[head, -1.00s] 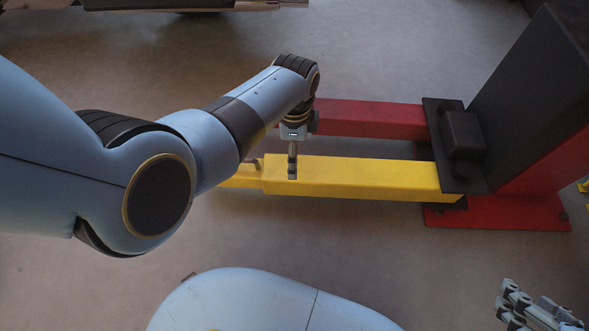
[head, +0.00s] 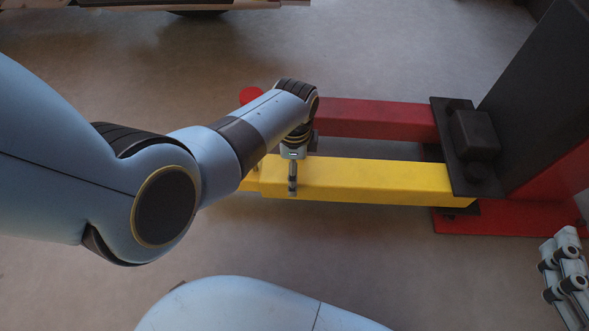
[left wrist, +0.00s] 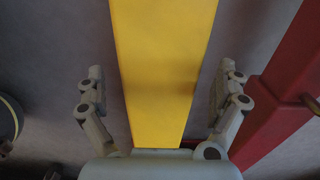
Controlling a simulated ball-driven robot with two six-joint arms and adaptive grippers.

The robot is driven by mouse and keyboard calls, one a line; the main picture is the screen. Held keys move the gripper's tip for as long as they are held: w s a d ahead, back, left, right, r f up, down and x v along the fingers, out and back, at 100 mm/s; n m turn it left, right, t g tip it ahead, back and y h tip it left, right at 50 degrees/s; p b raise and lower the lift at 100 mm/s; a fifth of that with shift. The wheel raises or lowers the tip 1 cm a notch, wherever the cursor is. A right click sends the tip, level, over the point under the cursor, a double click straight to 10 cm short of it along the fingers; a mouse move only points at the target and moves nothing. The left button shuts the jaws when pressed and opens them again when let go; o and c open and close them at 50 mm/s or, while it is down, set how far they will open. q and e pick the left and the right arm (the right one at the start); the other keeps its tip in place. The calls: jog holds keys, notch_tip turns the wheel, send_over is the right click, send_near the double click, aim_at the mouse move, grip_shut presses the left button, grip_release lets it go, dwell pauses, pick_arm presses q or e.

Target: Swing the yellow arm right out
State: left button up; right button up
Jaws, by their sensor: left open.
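The yellow arm (head: 370,181) runs level across the head view from the lift's dark post toward the left. Its left end is partly hidden behind my left arm. My left gripper (head: 292,186) is over the yellow arm, left of its middle, pointing down. In the left wrist view the yellow arm (left wrist: 165,60) passes between the open fingers of my left gripper (left wrist: 160,72), with a gap on both sides. My right gripper (head: 566,275) shows at the lower right edge, well away from the yellow arm; its opening is unclear.
A red arm (head: 375,119) lies behind the yellow one and passes near one finger in the left wrist view (left wrist: 285,95). The dark post (head: 545,95) stands on a red base (head: 500,222) at the right. Floor in front of the yellow arm is clear.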

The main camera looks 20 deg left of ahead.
pick_arm(q)
jog(key=shift+f+b, duration=0.3)
jog(key=shift+f, duration=0.3)
pick_arm(e)
jog(key=w+r+t, duration=0.2)
jog(key=w+r, duration=0.1)
jog(key=r, duration=0.2)
jog(key=shift+a+r+t+y, duration=0.3)
jog(key=shift+r+y, duration=0.05)
jog(key=shift+y, duration=0.05)
pick_arm(q)
jog(key=shift+c, duration=0.4)
jog(key=c, duration=1.5)
jog(key=shift+s, duration=0.1)
jog(key=shift+c, duration=0.2)
